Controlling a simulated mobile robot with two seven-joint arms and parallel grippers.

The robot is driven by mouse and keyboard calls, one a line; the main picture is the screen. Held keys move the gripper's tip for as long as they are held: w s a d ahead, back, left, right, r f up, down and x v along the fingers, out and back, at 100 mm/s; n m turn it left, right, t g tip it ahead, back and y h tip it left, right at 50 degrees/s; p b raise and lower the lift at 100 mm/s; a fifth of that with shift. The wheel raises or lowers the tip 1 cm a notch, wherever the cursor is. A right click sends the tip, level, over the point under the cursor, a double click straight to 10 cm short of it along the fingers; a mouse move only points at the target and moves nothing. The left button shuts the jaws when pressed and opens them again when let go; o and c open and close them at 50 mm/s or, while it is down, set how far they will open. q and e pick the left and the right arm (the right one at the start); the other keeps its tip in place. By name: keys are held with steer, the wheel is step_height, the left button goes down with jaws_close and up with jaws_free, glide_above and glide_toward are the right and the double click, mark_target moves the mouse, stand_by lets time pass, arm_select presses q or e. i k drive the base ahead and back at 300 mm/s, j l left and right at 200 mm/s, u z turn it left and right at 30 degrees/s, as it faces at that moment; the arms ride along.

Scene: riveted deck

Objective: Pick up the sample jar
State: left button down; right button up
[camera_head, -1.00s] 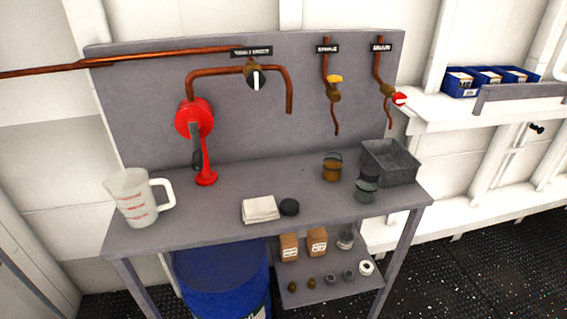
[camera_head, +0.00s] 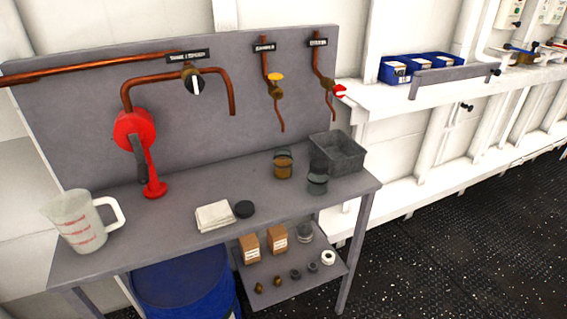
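Several jar-like things are in view, and I cannot tell which is the sample jar. A small amber-brown container with a dark grey top (camera_head: 283,166) stands upright on the grey bench (camera_head: 180,212). A grey container (camera_head: 317,183) stands just in front and to the right of it. Neither of my grippers is in view.
A blue drum (camera_head: 187,285) stands below. Dark floor (camera_head: 450,250) at the right is clear.

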mark_target(282, 159)
steer(key=i+l+u, duration=0.15)
steer(key=l, duration=0.15)
steer(key=i+l+u, duration=0.15)
steer(key=l, duration=0.2)
steer(key=l+u, duration=0.1)
steer(key=l, duration=0.25)
steer(key=i+l+u, duration=0.15)
steer(key=l, duration=0.2)
